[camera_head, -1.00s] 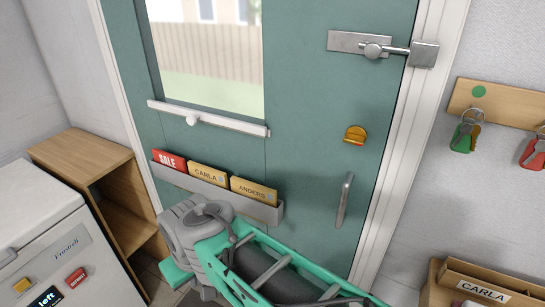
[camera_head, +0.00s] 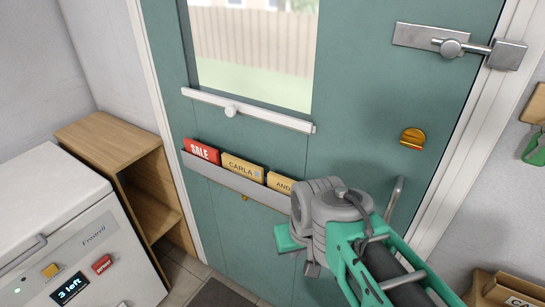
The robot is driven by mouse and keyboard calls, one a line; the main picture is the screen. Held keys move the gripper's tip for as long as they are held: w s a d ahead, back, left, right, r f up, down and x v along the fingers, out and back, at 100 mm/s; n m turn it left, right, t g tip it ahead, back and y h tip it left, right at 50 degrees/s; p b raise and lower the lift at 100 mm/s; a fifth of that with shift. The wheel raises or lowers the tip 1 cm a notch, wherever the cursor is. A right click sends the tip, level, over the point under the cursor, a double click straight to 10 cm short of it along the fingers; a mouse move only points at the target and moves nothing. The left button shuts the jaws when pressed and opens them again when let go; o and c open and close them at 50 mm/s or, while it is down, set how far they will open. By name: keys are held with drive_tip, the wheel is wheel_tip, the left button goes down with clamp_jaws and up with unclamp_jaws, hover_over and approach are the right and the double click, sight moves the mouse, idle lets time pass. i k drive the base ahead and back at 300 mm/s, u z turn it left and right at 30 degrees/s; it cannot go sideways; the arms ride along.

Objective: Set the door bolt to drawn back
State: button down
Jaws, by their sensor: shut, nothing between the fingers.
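The door bolt (camera_head: 431,35) is a silver plate at the top right of the teal door (camera_head: 360,100). Its round knob (camera_head: 451,47) sits near the plate's right end. A rod runs right from it to the metal catch (camera_head: 507,54) on the door frame, and no gap shows there. My gripper (camera_head: 312,269) is small and partly hidden below my grey wrist, in front of the door's lower part. It is shut and empty, well below and left of the bolt, touching nothing that I can make out.
A brass turn knob (camera_head: 412,138) and a handle (camera_head: 394,200) lie below the bolt. A letter rack (camera_head: 235,180) holds cards beside my wrist. A white rail (camera_head: 248,111) crosses under the window. A white freezer (camera_head: 60,220) and wooden shelf (camera_head: 110,135) stand left.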

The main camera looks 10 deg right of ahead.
sight(451, 47)
drive_tip(key=z, duration=1.2)
drive_tip(key=k, duration=0.95)
drive_tip(key=u, duration=0.9)
drive_tip(key=i, duration=0.5)
drive_tip(key=z, duration=0.05)
